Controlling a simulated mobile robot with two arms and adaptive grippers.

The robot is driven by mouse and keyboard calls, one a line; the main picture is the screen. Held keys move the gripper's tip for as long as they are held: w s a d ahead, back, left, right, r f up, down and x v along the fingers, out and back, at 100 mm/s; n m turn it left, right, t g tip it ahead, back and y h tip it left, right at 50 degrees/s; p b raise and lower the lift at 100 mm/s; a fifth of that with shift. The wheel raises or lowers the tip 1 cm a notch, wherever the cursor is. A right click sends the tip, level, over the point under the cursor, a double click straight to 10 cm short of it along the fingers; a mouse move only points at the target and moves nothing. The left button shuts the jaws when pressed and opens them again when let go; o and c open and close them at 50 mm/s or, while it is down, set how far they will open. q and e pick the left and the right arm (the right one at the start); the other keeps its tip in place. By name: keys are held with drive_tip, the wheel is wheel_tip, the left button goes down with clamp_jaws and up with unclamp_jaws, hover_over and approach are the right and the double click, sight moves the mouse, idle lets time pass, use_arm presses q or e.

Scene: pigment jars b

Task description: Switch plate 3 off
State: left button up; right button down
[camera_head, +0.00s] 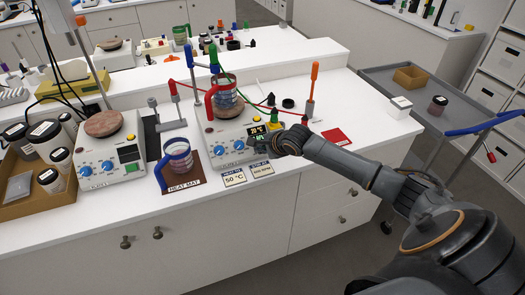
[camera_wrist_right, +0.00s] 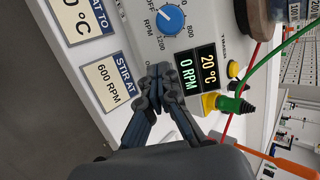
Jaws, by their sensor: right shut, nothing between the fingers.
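A white hot plate (camera_head: 206,128) stands mid-bench with a red-handled beaker (camera_head: 226,80) on its round top. It has two blue knobs (camera_head: 220,151). In the right wrist view, its display (camera_wrist_right: 197,68) is lit and reads 20 °C and 0 RPM. A blue RPM knob (camera_wrist_right: 170,18) and a small yellow button (camera_wrist_right: 233,69) flank the display. No plate number is readable. My right gripper (camera_head: 284,145) is shut and empty at the front right of this hot plate, its tips (camera_wrist_right: 160,74) just beside the display; contact is unclear. My left gripper is not in view.
A second hot plate (camera_head: 108,172) with a dark display stands left. A blue-handled beaker (camera_head: 178,150) stands on the heat mat (camera_head: 184,184) between them. Cards for 50 °C (camera_head: 234,178) and 600 RPM lie in front. A green-yellow plug (camera_wrist_right: 226,103) and cables are close to my gripper.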

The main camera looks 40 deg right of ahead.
drive_tip(key=shift+w+f, duration=0.2)
drive_tip(key=shift+f, duration=0.05)
drive_tip(key=shift+w+f, duration=0.1)
idle(0.3)
drive_tip(key=shift+w+d+f, duration=0.15)
drive_tip(key=shift+w+f, duration=0.1)
drive_tip(key=shift+w, duration=0.05)
drive_tip(key=p+v, duration=0.1)
drive_tip(key=p, duration=0.1)
drive_tip(key=p+v, duration=0.2)
drive_tip(key=p, duration=0.1)
drive_tip(key=shift+s+a+r, duration=0.1)
drive_tip(key=shift+a+r, duration=0.25)
drive_tip(key=v, duration=1.2)
drive_tip(key=shift+s+p, duration=0.2)
drive_tip(key=shift+p, duration=0.1)
